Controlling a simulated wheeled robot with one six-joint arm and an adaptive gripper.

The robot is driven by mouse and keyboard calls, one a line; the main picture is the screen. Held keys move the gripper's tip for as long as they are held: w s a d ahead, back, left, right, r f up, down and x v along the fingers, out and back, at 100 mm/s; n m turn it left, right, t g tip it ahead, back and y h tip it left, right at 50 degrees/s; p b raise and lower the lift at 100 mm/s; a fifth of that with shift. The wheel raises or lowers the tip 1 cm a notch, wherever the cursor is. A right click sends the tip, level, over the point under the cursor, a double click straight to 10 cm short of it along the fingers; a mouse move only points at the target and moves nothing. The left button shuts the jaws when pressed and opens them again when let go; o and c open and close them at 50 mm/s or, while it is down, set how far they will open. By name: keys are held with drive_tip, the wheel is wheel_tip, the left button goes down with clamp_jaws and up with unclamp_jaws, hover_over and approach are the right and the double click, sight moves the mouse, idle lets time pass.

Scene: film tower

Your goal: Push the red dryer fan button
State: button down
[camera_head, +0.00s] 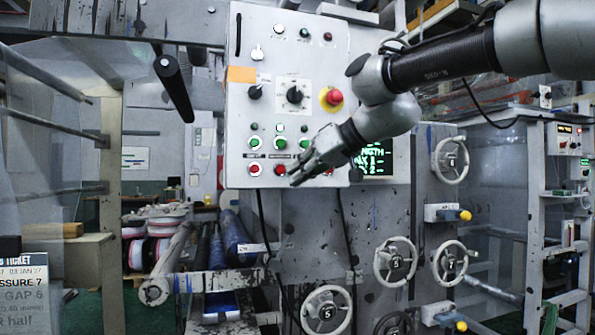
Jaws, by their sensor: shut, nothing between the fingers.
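A grey control panel (241,110) stands upright ahead of me. Along its lower edge sit red buttons: one at the left (255,169), one in the middle (280,169), and one at the right (329,172) partly covered by my gripper. The labels are too small to read, so I cannot tell which is the dryer fan. My gripper (297,179) is shut and empty, its tips pointing down-left just right of the middle red button. I cannot tell whether it touches the panel.
Green buttons (255,143) sit above the red ones. A red mushroom button (334,97) on a yellow ring is higher up, close to my wrist. A green-lit display (376,160) is right of the gripper. Handwheels (450,160) stand further right and below. Cables hang under the panel.

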sight(280, 169)
drive_tip(key=shift+w+f, duration=0.1)
idle(0.3)
drive_tip(key=w+a, duration=0.2)
drive_tip(key=w, duration=0.6)
drive_tip(key=shift+w+a, duration=0.15)
drive_tip(key=shift+a, duration=0.05)
drive_tip(key=shift+w, duration=0.1)
idle(1.2)
drive_tip(key=shift+w+a, duration=0.1)
drive_tip(key=shift+w, duration=0.2)
drive_tip(key=shift+w+a, duration=0.15)
drive_tip(key=shift+w, duration=0.3)
idle(0.7)
drive_tip(key=shift+s, duration=0.1)
drive_tip(key=shift+s+d, duration=0.25)
drive_tip(key=shift+s, duration=0.5)
